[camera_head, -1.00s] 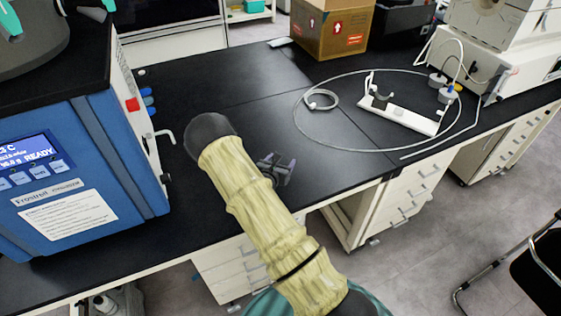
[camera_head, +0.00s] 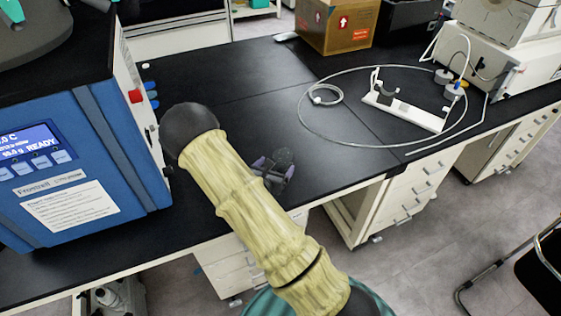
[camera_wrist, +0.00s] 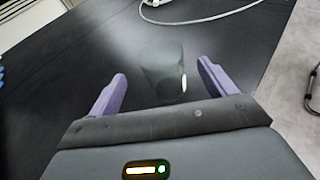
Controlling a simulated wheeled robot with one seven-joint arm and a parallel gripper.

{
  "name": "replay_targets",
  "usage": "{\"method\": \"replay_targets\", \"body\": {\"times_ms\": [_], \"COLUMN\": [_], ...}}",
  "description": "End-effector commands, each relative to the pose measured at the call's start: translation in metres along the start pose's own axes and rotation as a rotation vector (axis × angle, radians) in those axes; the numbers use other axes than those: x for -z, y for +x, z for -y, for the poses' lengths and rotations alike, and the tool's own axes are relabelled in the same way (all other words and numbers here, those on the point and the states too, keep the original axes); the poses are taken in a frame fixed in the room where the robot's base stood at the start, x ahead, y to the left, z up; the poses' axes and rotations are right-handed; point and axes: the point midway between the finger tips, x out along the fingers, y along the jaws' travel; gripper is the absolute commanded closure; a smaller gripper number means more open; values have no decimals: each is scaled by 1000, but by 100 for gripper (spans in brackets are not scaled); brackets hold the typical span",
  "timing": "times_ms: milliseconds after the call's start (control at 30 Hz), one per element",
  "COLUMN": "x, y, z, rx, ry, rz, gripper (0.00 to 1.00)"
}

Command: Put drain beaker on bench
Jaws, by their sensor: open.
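The drain beaker (camera_wrist: 165,84) looks like a clear, dark-tinted cup in the wrist view. It appears upright on the black bench (camera_wrist: 60,90), between and just ahead of my fingers. My gripper (camera_wrist: 162,69) is open, with a purple finger on each side of the beaker and visible gaps between. In the head view my gripper (camera_head: 273,168) is low over the bench, partly hidden behind my arm.
The blue freeze dryer (camera_head: 75,165) stands at the left. A white stand (camera_head: 405,112) and a looped tube (camera_head: 303,122) lie on the bench at the right, with a cardboard box (camera_head: 335,25) behind. The bench middle is clear.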

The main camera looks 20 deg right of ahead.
Motion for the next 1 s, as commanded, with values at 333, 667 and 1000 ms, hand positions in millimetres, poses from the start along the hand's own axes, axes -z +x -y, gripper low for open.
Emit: {"method": "replay_targets", "body": {"times_ms": [333,667,1000], "x": [0,0,-11], "y": [-34,-33,-34], "z": [0,0,20], "rx": [0,1,89], "ry": [0,0,66], "rz": [0,1,-11], "gripper": [16,16,16]}}
